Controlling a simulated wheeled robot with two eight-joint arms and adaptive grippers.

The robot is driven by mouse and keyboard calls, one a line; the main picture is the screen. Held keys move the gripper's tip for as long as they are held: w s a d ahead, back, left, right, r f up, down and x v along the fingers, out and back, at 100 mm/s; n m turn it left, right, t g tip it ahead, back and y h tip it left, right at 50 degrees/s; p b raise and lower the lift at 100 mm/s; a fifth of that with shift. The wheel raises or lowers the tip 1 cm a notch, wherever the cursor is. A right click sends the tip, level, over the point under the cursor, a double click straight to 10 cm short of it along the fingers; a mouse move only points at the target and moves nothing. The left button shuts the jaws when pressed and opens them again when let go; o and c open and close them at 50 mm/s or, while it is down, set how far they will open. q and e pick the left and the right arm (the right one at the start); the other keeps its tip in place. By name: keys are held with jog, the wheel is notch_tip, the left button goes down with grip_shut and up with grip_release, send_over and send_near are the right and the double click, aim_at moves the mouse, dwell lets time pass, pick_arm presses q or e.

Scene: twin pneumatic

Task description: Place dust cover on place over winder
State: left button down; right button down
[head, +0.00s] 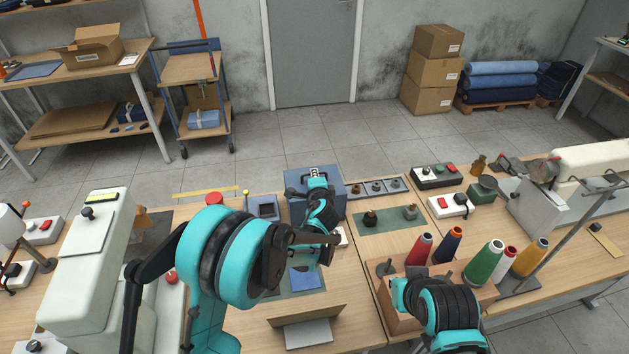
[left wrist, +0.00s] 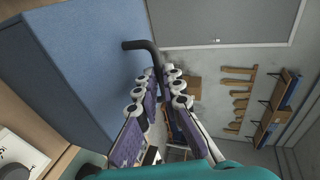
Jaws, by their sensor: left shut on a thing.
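The dust cover appears as a blue box (head: 303,178) with a handle, at the back of the middle table. In the left wrist view its blue side (left wrist: 75,60) fills the left, and a dark bent handle (left wrist: 140,45) runs from it to the fingers. My left gripper (head: 315,174) is shut on this handle; its fingers (left wrist: 162,85) also show in the left wrist view. I cannot make out whether the cover rests on the table or hangs just above it, nor what is under it. I cannot identify the winder for sure. My right arm is at the lower right; its fingertips are not visible.
A small dark-blue open box (head: 263,207) stands left of the cover. A grey tray with knobs (head: 377,187) is close on its right. A green mat (head: 388,222) holds two small weights. Thread cones (head: 484,263) stand at the right front. A white machine (head: 90,255) is at left.

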pick_arm(q)
jog(key=shift+f, duration=0.1)
jog(key=shift+f, duration=0.15)
jog(key=c, duration=1.7)
grip_release()
